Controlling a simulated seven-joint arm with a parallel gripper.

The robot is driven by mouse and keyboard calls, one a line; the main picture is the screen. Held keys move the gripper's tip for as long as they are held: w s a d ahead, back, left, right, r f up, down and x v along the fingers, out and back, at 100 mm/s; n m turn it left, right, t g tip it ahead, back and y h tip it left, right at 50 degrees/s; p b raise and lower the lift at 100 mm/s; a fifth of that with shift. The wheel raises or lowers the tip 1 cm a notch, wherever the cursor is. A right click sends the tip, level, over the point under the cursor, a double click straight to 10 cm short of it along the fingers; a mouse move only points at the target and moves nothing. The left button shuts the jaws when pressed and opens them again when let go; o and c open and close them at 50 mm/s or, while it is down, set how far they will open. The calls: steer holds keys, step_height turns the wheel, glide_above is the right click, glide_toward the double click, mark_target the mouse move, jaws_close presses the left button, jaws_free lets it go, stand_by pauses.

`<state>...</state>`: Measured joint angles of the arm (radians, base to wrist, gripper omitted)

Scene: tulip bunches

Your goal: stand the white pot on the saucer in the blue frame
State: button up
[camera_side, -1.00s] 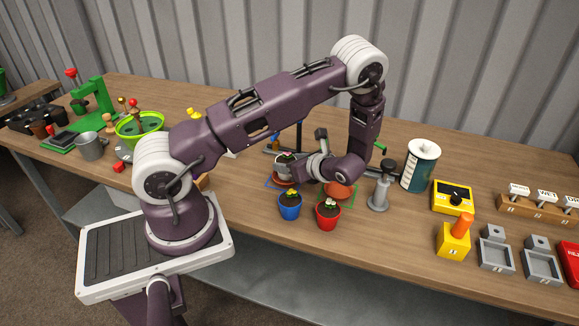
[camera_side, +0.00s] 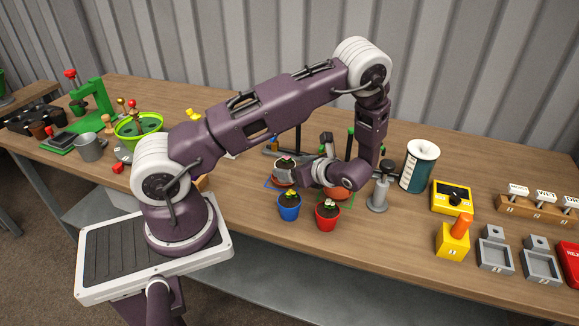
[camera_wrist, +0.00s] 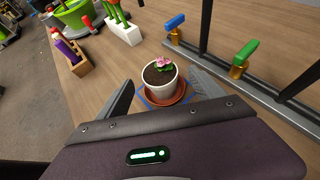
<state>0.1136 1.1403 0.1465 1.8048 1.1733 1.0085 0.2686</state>
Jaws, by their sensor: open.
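The white pot (camera_wrist: 160,90), with dark soil and a pink flower, looks upright on the terracotta saucer (camera_wrist: 182,93) in the wrist view. The blue frame (camera_wrist: 144,101) shows around the saucer's edge. In the side view the pot (camera_side: 285,172) is above the saucer (camera_side: 283,185), partly covered by my gripper. My gripper (camera_wrist: 162,80) is open, one finger on either side of the pot; I cannot tell whether they touch it. Its body hides the near part of the saucer and frame.
A blue pot (camera_side: 289,207) and a red pot (camera_side: 327,216) stand in front. Another saucer (camera_side: 338,193) in a green frame is to the right, beside a grey stand (camera_side: 379,196). A rail with posts and blue and green taps (camera_wrist: 242,58) is close by.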

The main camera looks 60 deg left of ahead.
steer(key=r+v, duration=0.1)
steer(key=v, duration=0.9)
steer(key=s+d+r+n+t+h, duration=0.4)
steer(key=s+d+r+n+h, duration=0.2)
steer(key=r, duration=0.5)
steer(key=s+d+r+n+t+h, duration=0.4)
steer(key=s+d+r+n+h, duration=0.2)
steer(key=s+r, duration=0.5)
steer(key=s+d+n, duration=0.1)
steer(key=d+n, duration=0.1)
steer(key=n, duration=0.1)
steer(key=shift+d+n, duration=0.3)
steer(key=shift+n, duration=0.1)
